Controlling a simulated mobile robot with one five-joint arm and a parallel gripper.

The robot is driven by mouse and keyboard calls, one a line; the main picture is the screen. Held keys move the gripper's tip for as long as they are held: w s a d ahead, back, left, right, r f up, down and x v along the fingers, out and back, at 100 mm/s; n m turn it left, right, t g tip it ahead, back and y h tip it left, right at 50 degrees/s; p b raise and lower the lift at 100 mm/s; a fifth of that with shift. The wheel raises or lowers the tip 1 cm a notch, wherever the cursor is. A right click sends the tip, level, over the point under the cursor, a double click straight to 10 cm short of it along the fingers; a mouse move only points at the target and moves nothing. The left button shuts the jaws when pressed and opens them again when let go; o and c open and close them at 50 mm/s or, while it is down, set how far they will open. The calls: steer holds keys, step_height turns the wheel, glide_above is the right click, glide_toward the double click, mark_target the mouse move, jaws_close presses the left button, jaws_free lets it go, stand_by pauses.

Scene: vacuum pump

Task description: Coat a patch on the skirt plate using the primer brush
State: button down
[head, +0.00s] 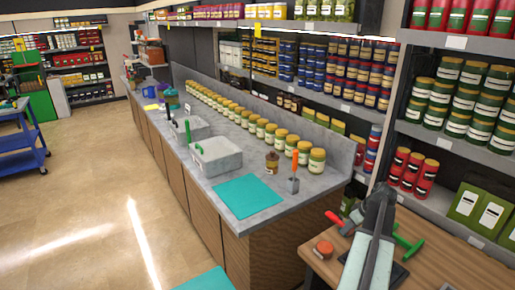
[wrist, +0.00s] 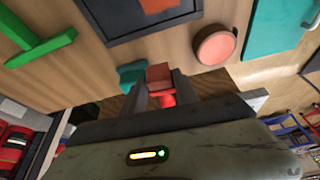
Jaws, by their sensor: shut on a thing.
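My gripper (wrist: 160,88) is shut on a red handle, taken to be the primer brush (wrist: 160,73), above the wooden bench. The brush's bristles cannot be made out. In the head view a red piece (head: 334,217) shows beside my arm, over the bench's far left part. A dark plate (wrist: 115,24), taken to be the skirt plate, lies on the bench with a salmon-coloured patch (wrist: 158,5) on it, apart from the jaws in the wrist view. In the head view my arm covers most of that plate.
A round red tin (head: 322,248) and a green T-shaped tool (head: 408,241) lie on the bench (head: 455,262). The grey counter (head: 215,182) behind holds a teal mat (head: 247,196), a grey bin (head: 217,158) and a row of jars. Stocked shelves stand at right; open floor is at left.

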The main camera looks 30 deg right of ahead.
step_height(320, 180, up, 7)
steer(key=p, duration=0.6)
steer(key=shift+r+p, duration=0.1)
steer(key=shift+p, duration=0.3)
step_height(320, 180, down, 8)
steer(key=b, duration=0.7)
steer(key=shift+r, duration=0.35)
